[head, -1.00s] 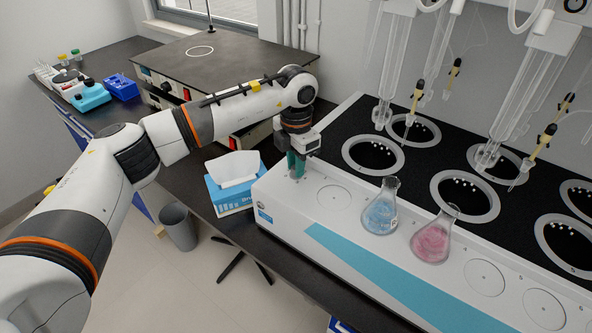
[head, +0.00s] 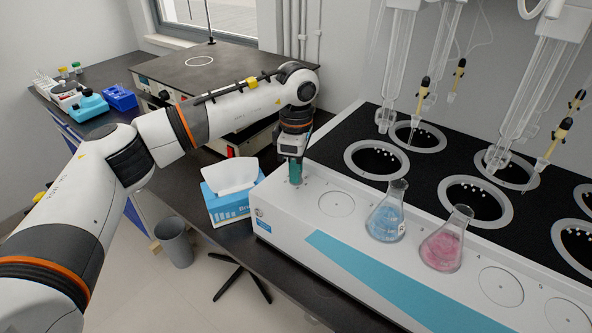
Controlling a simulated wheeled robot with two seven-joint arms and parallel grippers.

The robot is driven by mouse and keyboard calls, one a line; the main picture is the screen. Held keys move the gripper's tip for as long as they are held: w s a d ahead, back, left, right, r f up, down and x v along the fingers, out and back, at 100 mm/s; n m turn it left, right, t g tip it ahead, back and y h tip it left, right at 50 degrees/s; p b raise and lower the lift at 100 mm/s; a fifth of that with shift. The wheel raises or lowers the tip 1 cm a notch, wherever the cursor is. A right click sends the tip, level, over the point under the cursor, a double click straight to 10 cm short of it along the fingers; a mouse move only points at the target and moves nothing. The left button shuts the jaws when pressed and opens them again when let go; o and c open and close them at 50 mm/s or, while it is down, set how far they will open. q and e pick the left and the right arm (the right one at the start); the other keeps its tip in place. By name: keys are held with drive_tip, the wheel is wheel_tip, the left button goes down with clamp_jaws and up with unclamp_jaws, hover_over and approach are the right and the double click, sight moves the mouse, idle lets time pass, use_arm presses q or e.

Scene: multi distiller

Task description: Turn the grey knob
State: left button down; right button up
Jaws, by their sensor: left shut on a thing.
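My left gripper (head: 295,174) points straight down at the left end of the white multi distiller (head: 283,205). Its green fingers reach the distiller's top face and are shut on the grey knob there. The fingers hide the knob, so its angle cannot be seen. My right gripper is not in view.
A blue flask (head: 386,217) and a pink flask (head: 442,245) stand on the distiller's front ledge, right of the gripper. A tissue box (head: 228,206) is close on the left. Glass tubes (head: 396,70) hang above the black heating wells (head: 377,160).

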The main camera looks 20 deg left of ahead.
use_arm(q)
drive_tip(key=shift+w+r+m, duration=0.1)
drive_tip(key=shift+r+m, duration=0.1)
drive_tip(key=shift+m, duration=0.4)
drive_tip(key=c, duration=1.3)
unclamp_jaws()
drive_tip(key=shift+f, duration=0.1)
drive_tip(key=shift+o, duration=0.2)
wheel_tip(320, 180, up, 12)
drive_tip(key=b, duration=0.1)
drive_tip(key=shift+b, duration=0.3)
